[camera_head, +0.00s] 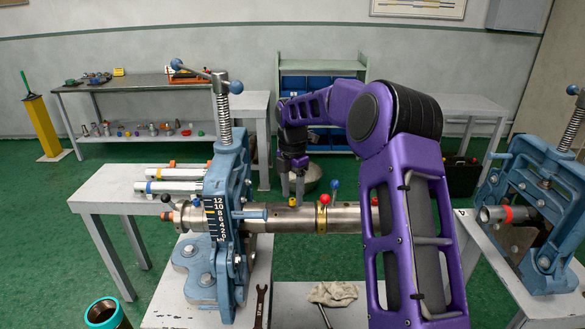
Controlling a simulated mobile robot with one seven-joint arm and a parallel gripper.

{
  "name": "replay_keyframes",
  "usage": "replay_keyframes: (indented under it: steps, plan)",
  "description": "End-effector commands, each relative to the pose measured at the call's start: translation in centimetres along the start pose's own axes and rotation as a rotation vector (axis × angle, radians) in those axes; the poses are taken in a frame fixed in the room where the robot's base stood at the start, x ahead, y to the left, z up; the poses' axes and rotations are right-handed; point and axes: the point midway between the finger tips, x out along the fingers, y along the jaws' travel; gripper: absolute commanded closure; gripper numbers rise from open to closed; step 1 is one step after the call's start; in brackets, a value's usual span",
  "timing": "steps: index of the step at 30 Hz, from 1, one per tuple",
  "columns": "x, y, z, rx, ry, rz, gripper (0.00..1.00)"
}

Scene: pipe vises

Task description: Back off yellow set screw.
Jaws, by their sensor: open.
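A small yellow-topped set screw (292,201) stands on top of the steel pipe (275,219), which is held level in the left blue vise (227,190). A red-topped screw (324,198) and a blue-topped one (335,184) are to its right, by a yellow collar (322,217). My gripper (292,187) points down above the yellow screw, its fingers open. They are small in view, and I cannot tell whether the tips reach down around the screw head.
My purple arm hides the pipe's right part. A second blue vise (540,195) with a red-banded pipe stands at the right. A wrench (260,306) and a rag (334,293) lie in front. More pipes (178,187) lie on the bench behind left.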

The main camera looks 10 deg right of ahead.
Motion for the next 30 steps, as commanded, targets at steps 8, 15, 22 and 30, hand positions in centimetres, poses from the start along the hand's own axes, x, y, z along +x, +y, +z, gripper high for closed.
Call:
replay_keyframes:
  steps: [8,15,22,30]
  plan:
    - [-6.4,0.1,0.0,0.0,-0.003,0.005,0.45]
    - [-12.1,0.1,0.0,0.0,-0.001,0.003,0.45]
    - [-15.3,0.0,0.0,-0.001,0.001,0.0,0.45]
    - [-16.2,0.0,-0.1,-0.001,0.002,-0.002,0.45]
